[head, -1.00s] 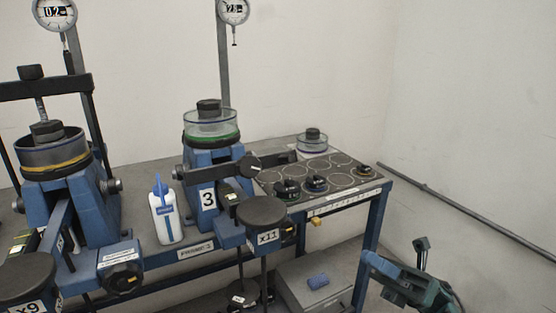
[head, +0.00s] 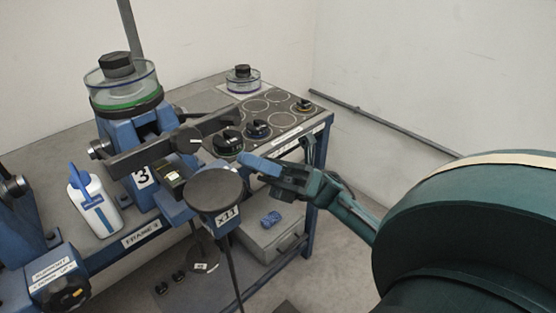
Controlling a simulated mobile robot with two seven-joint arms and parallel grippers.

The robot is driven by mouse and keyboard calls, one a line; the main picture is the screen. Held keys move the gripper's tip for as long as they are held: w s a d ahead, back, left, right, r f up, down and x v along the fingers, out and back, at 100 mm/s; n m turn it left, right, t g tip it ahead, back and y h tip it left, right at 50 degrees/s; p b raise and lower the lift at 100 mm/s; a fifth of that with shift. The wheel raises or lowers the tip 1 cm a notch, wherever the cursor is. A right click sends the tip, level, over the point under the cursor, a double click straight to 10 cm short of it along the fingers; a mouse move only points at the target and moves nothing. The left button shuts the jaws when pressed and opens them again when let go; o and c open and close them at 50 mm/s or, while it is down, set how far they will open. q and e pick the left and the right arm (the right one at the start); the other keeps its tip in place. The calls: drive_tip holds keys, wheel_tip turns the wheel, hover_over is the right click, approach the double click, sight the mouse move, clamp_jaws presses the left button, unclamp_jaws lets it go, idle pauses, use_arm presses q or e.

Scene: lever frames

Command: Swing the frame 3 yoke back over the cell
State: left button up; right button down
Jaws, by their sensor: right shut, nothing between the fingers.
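Frame 3 (head: 118,138) is a blue stand with a "3" plate. On it sits the cell (head: 122,92), a clear round dish with a green ring and a dark knob on top. The frame 3 yoke (head: 150,157), a dark bar, is swung down in front of the stand, below the cell, and reaches right towards the table's sample area. My right gripper (head: 253,164), with blue fingers, is shut and empty. It is right of the yoke, above the front table edge and near the x11 weight hanger, apart from the yoke. My left gripper is out of view.
A round dark x11 pan (head: 214,189) stands on the lever in front of frame 3. A white bottle (head: 95,203) is at left. Dark-topped rings (head: 228,141) and a clear dish (head: 243,80) stand on the table at right. A grey box (head: 268,237) is below.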

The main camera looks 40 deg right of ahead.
drive_tip(key=r, duration=0.1)
drive_tip(key=w+r, duration=0.1)
drive_tip(key=r+p, duration=0.1)
drive_tip(key=shift+w+r, duration=0.3)
drive_tip(key=shift+r, duration=0.05)
